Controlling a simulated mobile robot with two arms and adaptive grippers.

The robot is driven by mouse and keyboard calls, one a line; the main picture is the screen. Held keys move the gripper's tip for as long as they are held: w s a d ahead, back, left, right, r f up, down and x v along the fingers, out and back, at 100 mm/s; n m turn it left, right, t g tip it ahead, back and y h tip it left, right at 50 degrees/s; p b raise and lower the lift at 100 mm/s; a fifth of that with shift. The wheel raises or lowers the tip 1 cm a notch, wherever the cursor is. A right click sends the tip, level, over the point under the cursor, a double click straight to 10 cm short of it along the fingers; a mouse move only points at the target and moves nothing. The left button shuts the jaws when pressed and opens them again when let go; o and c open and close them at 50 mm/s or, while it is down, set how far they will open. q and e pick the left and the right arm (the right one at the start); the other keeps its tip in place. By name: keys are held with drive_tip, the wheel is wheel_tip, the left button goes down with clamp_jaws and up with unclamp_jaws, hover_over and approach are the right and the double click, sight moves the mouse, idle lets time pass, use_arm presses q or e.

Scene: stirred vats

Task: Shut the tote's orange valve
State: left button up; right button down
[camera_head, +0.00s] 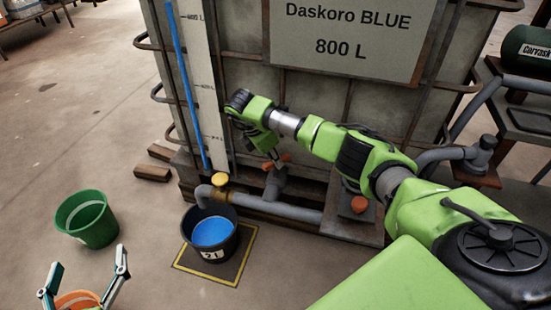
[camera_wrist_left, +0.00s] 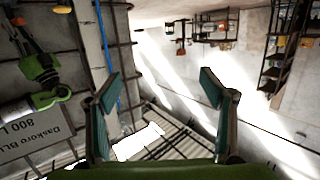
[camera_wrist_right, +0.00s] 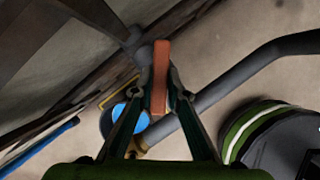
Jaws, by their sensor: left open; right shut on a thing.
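The tote (camera_head: 240,110) is a large grey caged tank with a "Daskoro BLUE 800 L" plate (camera_head: 345,40). Its orange valve handle (camera_head: 286,157) sits on the pipework low on the tote's front. In the right wrist view the orange handle (camera_wrist_right: 161,62) lies lengthwise between my fingers, slanting across the grey pipe behind it. My right gripper (camera_head: 276,161) is shut on this handle, and its fingers (camera_wrist_right: 160,88) partly hide it. My left gripper (camera_head: 86,266) is open and empty at the bottom left, away from the tote; its spread fingers show in the left wrist view (camera_wrist_left: 164,85).
A dark bucket (camera_head: 232,249) with blue liquid stands on a yellow-edged mat (camera_head: 247,262), below the outlet beside a yellow valve (camera_head: 220,180). A green bucket (camera_head: 87,218) and an orange bucket (camera_head: 77,300) stand left. Wooden blocks (camera_head: 152,173) lie by the tote.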

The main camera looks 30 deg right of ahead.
drive_tip(key=shift+w+m+g, duration=0.1)
drive_tip(key=shift+m+g, duration=0.3)
drive_tip(key=shift+m, duration=1.1)
drive_tip(key=m+g+b, duration=0.1)
drive_tip(key=m, duration=0.2)
drive_tip(key=shift+w+y+b, duration=0.1)
drive_tip(key=shift+y+b, duration=0.2)
drive_tip(key=shift+y, duration=0.1)
drive_tip(key=shift+m+g+b, duration=0.5)
drive_tip(key=shift+m+b, duration=0.15)
drive_tip(key=shift+m, duration=0.45)
use_arm(q)
wheel_tip(320, 180, up, 15)
drive_tip(key=s+d+t+h, duration=0.1)
drive_tip(key=t+h, duration=0.1)
drive_tip(key=t, duration=0.5)
drive_tip(key=shift+s+d+t+h, duration=0.2)
drive_tip(key=shift+s+t+h, duration=0.1)
drive_tip(key=shift+s+t, duration=0.1)
use_arm(e)
drive_tip(key=shift+d+y, duration=0.1)
drive_tip(key=shift+y, duration=0.2)
use_arm(q)
drive_tip(key=shift+f, duration=0.1)
use_arm(e)
drive_tip(key=c, duration=2)
unclamp_jaws()
drive_tip(key=shift+v, duration=3.8)
